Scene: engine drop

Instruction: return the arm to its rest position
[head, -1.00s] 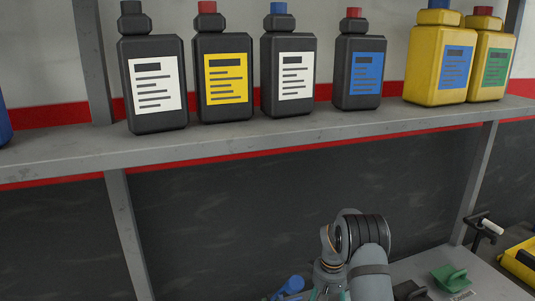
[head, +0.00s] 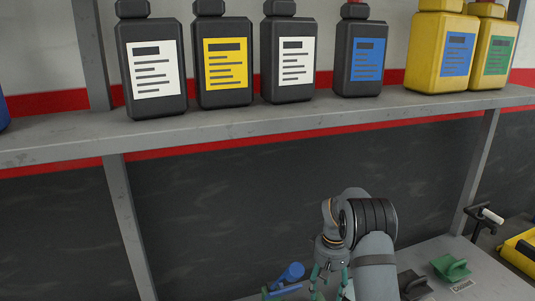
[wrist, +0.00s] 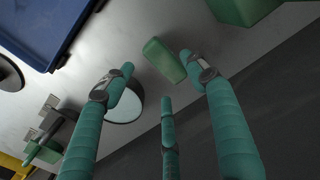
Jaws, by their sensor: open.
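My gripper (head: 328,284) is low in the head view, at the end of my grey arm, below the shelf and over the lower bench. Its teal fingers point down, and their tips are cut off or hard to make out there. In the wrist view my gripper (wrist: 157,75) shows three teal fingers spread apart, with nothing held between them. A small green block (wrist: 164,60) lies on the grey surface beyond the fingertips. I cannot tell its distance from them.
A grey shelf (head: 260,123) with several bottles crosses above my arm. Blue (head: 290,275) and green (head: 451,268) items lie on the bench. A yellow case (head: 520,252) is at right. The wrist view shows a blue tray (wrist: 60,30) and a pale round piece (wrist: 125,107).

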